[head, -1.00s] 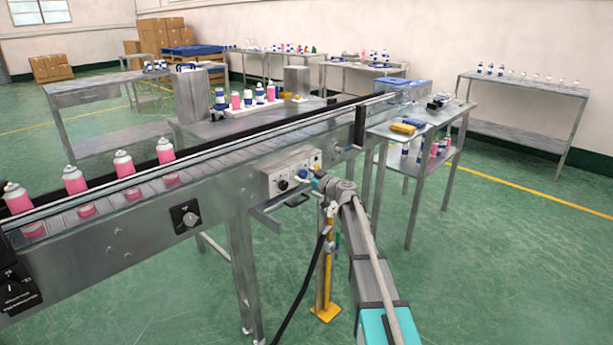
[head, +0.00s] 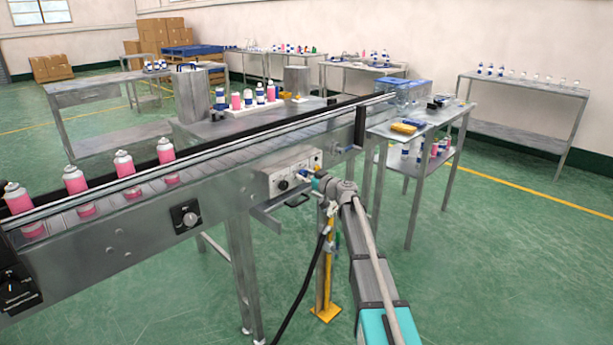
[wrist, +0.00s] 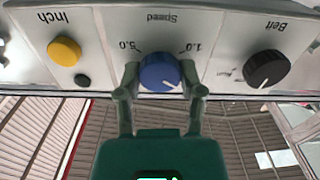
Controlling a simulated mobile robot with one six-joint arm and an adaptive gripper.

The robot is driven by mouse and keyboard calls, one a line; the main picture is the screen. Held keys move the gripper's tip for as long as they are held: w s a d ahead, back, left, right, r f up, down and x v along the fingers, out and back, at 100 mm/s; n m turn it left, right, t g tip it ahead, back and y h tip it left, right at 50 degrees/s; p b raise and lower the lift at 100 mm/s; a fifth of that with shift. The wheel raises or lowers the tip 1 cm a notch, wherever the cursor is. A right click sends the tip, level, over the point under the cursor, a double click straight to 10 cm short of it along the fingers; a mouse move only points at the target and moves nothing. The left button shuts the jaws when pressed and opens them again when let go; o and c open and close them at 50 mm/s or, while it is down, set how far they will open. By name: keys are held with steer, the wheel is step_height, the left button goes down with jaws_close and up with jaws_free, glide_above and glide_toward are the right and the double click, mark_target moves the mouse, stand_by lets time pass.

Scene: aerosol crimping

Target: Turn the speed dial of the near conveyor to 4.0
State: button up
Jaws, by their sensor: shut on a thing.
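The speed dial (wrist: 160,73) is a round blue knob on the pale control panel (wrist: 215,30), under the upside-down word "Speed". Its scale shows 5.0 on the left and 1.0 on the right in the wrist view. A white mark on the knob lies at its lower right, but I cannot read an exact value. My gripper (wrist: 161,78) is shut on the dial, with one green finger on each side. In the head view my gripper (head: 316,180) is at the front of the control box (head: 276,185) on the near conveyor (head: 130,228), and hides part of it.
On the same panel, a yellow Inch button (wrist: 64,50) is left of the dial and a black Belt knob (wrist: 266,69) is right. Pink cans (head: 75,180) stand on the conveyor. A steel side table (head: 425,125) is beyond my arm.

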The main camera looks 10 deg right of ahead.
steer(key=m, duration=0.6)
steer(key=shift+w+d, duration=0.1)
steer(key=m, duration=0.5)
steer(key=shift+m, duration=0.3)
steer(key=m, duration=1.1)
steer(key=shift+m, duration=0.3)
steer(key=o, duration=1.2)
steer(key=shift+c, duration=0.2)
